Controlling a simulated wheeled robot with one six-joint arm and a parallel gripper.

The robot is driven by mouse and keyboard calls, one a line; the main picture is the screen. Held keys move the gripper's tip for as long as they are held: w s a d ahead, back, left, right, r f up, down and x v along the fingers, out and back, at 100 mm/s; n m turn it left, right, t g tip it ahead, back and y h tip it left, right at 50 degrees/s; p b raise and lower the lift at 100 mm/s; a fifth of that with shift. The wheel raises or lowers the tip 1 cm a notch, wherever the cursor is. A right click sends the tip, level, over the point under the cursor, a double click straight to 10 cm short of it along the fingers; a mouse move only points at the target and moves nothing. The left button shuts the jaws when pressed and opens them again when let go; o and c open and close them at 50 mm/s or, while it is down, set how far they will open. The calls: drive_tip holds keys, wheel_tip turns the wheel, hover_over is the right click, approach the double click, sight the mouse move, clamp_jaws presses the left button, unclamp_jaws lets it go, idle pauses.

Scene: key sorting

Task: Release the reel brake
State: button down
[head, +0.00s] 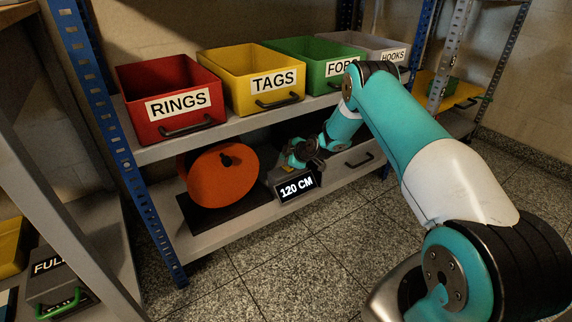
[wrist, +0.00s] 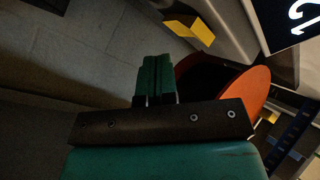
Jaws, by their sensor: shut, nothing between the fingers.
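The orange reel (head: 222,175) stands on a dark base on the lower shelf in the head view. Part of its orange disc (wrist: 252,88) shows at the right of the wrist view. A black display reading 120 CM (head: 297,188) sits right of the reel. My gripper (wrist: 156,62) is shut and empty, its green fingers pressed together; in the head view it is by the device behind the display, its tips hard to make out. A yellow piece (wrist: 190,32) lies beyond the fingertips, apart from them in the picture. I cannot tell whether it is the brake.
Above on the upper shelf are a red RINGS bin (head: 170,98), a yellow TAGS bin (head: 254,80), a green bin (head: 315,65) and a grey HOOKS bin (head: 365,45). A blue upright (head: 112,130) stands left of the reel. The floor in front is clear.

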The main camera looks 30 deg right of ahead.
drive_tip(key=r+p, duration=0.2)
drive_tip(key=r, duration=0.1)
drive_tip(key=r+p, duration=0.2)
drive_tip(key=shift+s, duration=0.35)
idle(0.5)
